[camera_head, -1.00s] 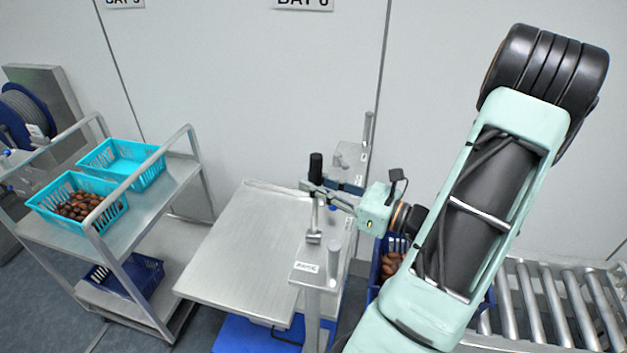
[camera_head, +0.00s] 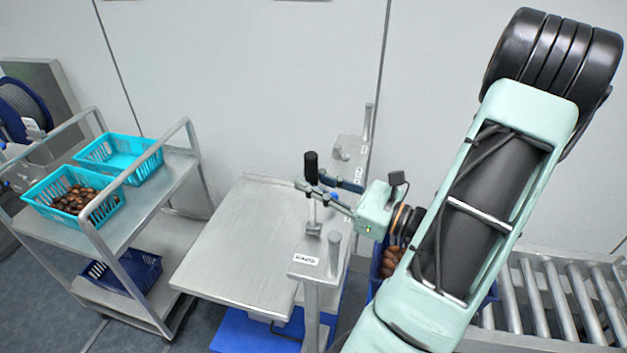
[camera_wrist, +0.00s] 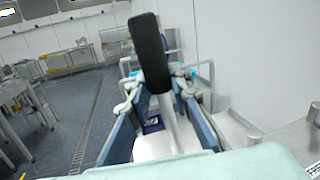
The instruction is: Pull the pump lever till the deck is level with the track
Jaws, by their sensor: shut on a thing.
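The pump lever (camera_head: 311,168) has a black grip on a thin silver shaft beside the right edge of the deck. My gripper (camera_head: 326,190) is shut on the shaft just below the grip. In the wrist view the grip (camera_wrist: 150,52) leans to the left and the shaft runs down between the blue fingers (camera_wrist: 165,115). The bare grey deck (camera_head: 235,245) stands above a blue base (camera_head: 250,335). The roller track (camera_head: 565,305) is at the right, partly behind my arm. I cannot tell whether their heights match.
A trolley (camera_head: 135,225) at the left carries two turquoise baskets, one (camera_head: 40,200) with dates. A dark blue crate (camera_head: 145,275) is on its lower shelf. A blue crate with dates (camera_head: 390,265) is partly hidden by my arm. Metal posts (camera_head: 333,255) flank the lever.

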